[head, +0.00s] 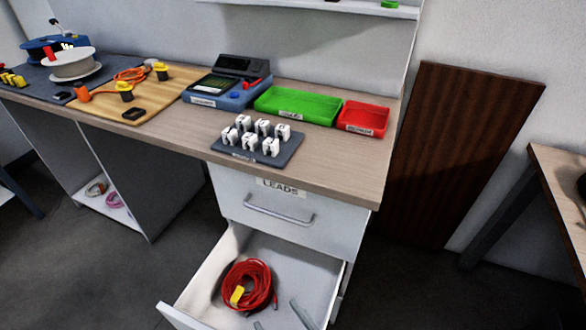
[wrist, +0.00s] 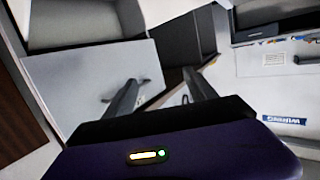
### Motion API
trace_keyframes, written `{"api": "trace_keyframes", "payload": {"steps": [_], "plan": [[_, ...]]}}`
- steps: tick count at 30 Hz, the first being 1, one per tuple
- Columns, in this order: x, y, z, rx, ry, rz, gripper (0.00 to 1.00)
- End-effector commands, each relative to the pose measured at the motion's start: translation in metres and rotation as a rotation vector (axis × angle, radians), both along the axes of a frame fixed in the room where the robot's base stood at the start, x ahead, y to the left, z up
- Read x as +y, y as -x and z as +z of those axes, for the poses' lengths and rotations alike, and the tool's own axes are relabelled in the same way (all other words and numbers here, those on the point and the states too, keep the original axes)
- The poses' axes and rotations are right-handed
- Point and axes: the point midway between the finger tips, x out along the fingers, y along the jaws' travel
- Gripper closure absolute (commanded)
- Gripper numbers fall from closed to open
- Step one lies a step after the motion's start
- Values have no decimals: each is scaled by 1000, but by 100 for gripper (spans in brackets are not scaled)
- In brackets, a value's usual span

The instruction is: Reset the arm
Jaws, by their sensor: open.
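My gripper (wrist: 160,77) shows in the wrist view with its two dark fingers apart and nothing between them. Beyond the fingers is a pale grey panel (wrist: 75,75) with a handle. In the head view, two short grey pieces (head: 302,313) show at the bottom, over the open drawer (head: 205,262); I cannot tell whether they are my fingertips or things in the drawer. A coiled red cable (head: 262,270) with a yellow tag lies in that drawer. My arm is otherwise not visible in the head view.
The open drawer juts out below a shut drawer (head: 282,222) labelled LEADS. The bench carries a green tray (head: 297,117), a red tray (head: 362,130), a blue device (head: 213,103) and a dark rack (head: 282,157) of white clips. A brown panel (head: 450,150) leans at the wall. Floor (head: 420,290) is clear at right.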

Motion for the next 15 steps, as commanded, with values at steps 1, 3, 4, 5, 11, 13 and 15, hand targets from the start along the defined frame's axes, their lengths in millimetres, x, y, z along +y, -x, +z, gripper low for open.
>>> {"api": "trace_keyframes", "payload": {"steps": [1, 3, 4, 5, 11, 13, 15], "plan": [[-24, 11, -4, -2, -10, -48, 35], [-55, 26, 0, -15, -29, -116, 35], [-67, 34, 2, -22, -36, -143, 35], [-79, 42, 4, -26, -43, -169, 35], [-145, 96, 24, -59, -66, -315, 35], [-163, 117, 30, -64, -64, -358, 35], [-177, 135, 36, -65, -54, -395, 35]]}}
